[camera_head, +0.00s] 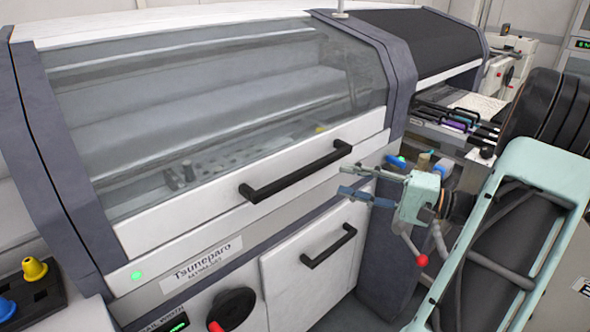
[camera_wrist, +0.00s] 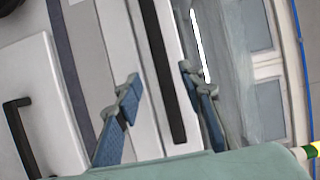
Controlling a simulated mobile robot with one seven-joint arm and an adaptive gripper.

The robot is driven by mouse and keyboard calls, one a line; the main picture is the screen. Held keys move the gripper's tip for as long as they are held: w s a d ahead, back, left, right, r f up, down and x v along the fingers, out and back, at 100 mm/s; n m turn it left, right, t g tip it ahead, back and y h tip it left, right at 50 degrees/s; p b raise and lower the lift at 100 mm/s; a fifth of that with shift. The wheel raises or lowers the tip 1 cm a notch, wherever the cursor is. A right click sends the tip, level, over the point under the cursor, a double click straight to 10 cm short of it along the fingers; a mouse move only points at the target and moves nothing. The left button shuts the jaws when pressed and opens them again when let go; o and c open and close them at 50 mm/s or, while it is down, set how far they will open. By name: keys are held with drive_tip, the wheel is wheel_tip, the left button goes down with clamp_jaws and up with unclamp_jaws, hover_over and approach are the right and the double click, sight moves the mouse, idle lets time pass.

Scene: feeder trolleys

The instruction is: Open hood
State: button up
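The hood (camera_head: 190,218) is a white-framed cover with a large clear window on the machine. It looks closed. Its black bar handle (camera_head: 297,172) runs along the hood's front edge. In the wrist view the handle (camera_wrist: 160,60) runs nearly vertically. My gripper (camera_head: 353,180) is just right of and slightly below the handle's right end in the head view. Its blue-padded fingers are apart and hold nothing. In the wrist view the handle lies between the fingers of my gripper (camera_wrist: 158,83) in the picture, seemingly beyond them; I see no contact.
A white lower door (camera_head: 315,262) with its own black handle (camera_head: 328,246) is below the hood. A dark knob (camera_head: 232,309) and yellow and blue buttons (camera_head: 34,269) are at the lower left. A feeder area (camera_head: 455,117) with a second dark hood (camera_head: 420,42) is at the right.

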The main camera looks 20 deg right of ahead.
sight(312, 171)
drive_tip(key=x, duration=1)
drive_tip(key=shift+w+a, duration=0.2)
drive_tip(key=shift+c, duration=0.6)
clamp_jaws()
